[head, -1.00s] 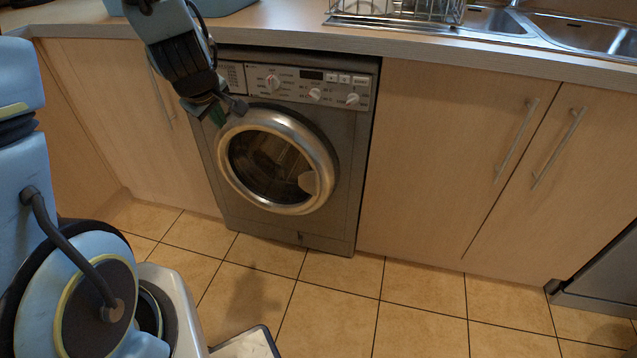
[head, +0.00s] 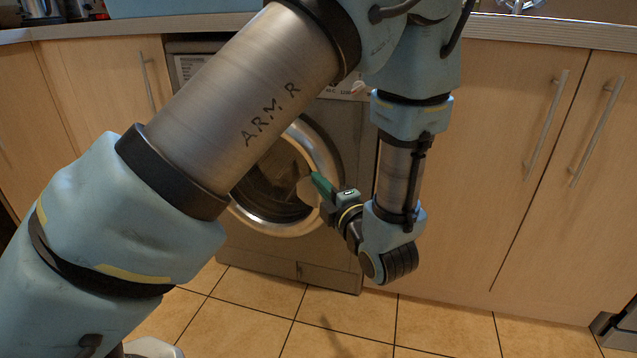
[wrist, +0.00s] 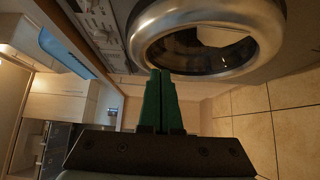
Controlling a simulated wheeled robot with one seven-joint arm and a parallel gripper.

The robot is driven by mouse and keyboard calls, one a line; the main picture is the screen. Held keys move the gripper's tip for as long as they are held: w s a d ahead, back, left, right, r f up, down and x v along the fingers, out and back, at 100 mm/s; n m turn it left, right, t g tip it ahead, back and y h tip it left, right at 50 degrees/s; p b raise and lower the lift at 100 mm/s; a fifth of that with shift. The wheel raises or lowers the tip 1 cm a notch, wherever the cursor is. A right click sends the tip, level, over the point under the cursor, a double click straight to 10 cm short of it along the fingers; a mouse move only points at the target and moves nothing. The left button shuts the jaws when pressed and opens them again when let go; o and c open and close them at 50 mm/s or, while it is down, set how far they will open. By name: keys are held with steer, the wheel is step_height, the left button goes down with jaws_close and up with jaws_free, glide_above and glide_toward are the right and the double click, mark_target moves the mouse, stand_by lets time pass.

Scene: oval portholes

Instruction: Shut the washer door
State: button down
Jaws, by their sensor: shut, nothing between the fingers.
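The washer (head: 345,135) is a grey front-loader under the counter. Its round door (head: 318,146) has a wide chrome ring and dark glass, and it is partly hidden behind my arm in the head view. In the wrist view the door ring (wrist: 265,55) fills the upper middle and stands out from the front panel. I cannot tell whether it is fully latched. My gripper (head: 316,177) is in front of the door's right side. Its green fingers (wrist: 160,73) are together and empty, with tips close to the ring's edge; contact is unclear.
Wooden cabinets with long bar handles (head: 545,125) flank the washer. The counter (head: 560,32) runs above. The tiled floor (head: 330,325) in front is clear. Washer knobs (wrist: 100,33) show at upper left in the wrist view.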

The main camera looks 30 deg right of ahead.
mark_target(314, 150)
steer(key=w, duration=0.3)
steer(key=w+d+b, duration=0.1)
steer(key=w, duration=0.2)
steer(key=w+d, duration=0.1)
steer(key=w, duration=0.3)
steer(key=shift+d, duration=0.1)
steer(key=shift+w+d, duration=0.45)
steer(key=shift+w+d+b, duration=0.7)
steer(key=shift+w+d, duration=0.15)
steer(key=shift+d, duration=0.25)
steer(key=shift+w+d+r, duration=0.1)
steer(key=shift+d+r, duration=0.1)
steer(key=shift+d, duration=0.05)
steer(key=shift+a, duration=0.1)
